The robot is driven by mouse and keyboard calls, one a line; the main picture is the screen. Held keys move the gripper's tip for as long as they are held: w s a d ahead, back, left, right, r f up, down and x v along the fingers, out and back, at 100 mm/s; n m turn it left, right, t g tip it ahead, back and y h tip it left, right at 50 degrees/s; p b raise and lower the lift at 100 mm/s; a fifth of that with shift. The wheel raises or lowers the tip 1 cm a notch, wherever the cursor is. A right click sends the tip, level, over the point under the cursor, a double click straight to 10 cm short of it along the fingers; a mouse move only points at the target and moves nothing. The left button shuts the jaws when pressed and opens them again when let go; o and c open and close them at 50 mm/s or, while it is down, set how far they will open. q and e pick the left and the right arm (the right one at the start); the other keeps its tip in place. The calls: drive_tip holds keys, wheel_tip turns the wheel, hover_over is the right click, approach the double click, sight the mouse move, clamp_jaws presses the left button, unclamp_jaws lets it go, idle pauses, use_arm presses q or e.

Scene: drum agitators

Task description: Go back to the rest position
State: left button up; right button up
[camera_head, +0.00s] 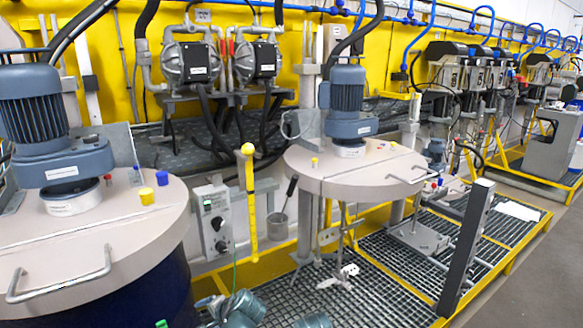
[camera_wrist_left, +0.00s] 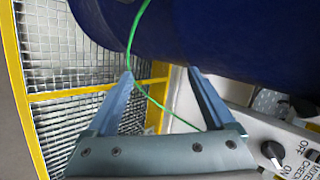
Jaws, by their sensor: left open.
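My left gripper (camera_wrist_left: 160,73) is in the left wrist view. Its two blue-grey fingers are wide apart with nothing held between them. A thin green cable (camera_wrist_left: 129,50) hangs in front of the fingers and passes across the gap; I cannot tell whether it touches them. A dark blue drum (camera_wrist_left: 230,40) fills the upper part beyond the fingertips. In the head view, parts of my arms show at the bottom edge, but I cannot make out the jaws there. My right gripper cannot be made out in either view.
A control box with knobs (camera_wrist_left: 285,150) is close to the right of the left gripper; it also shows in the head view (camera_head: 212,220). Lidded drums carry a left motor (camera_head: 35,105) and a middle motor (camera_head: 346,90). A dark post (camera_head: 466,250) stands on the grating.

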use_arm(q)
drive_tip(key=s+d+f+n+g+h, duration=0.5)
drive_tip(key=s+d+f+n+h, duration=0.15)
drive_tip(key=s, duration=0.35)
drive_tip(key=s+d+r+m+p, duration=0.1)
drive_tip(key=s+d+r+p, duration=0.1)
drive_tip(key=d, duration=0.3)
drive_tip(key=s+d+r+m+p, duration=0.2)
drive_tip(key=s+d+r+p, duration=0.1)
drive_tip(key=d+r+p, duration=0.1)
drive_tip(key=shift+s+d+r+g+p, duration=0.2)
drive_tip(key=shift+s+d+g+p, duration=0.15)
drive_tip(key=shift+d, duration=0.55)
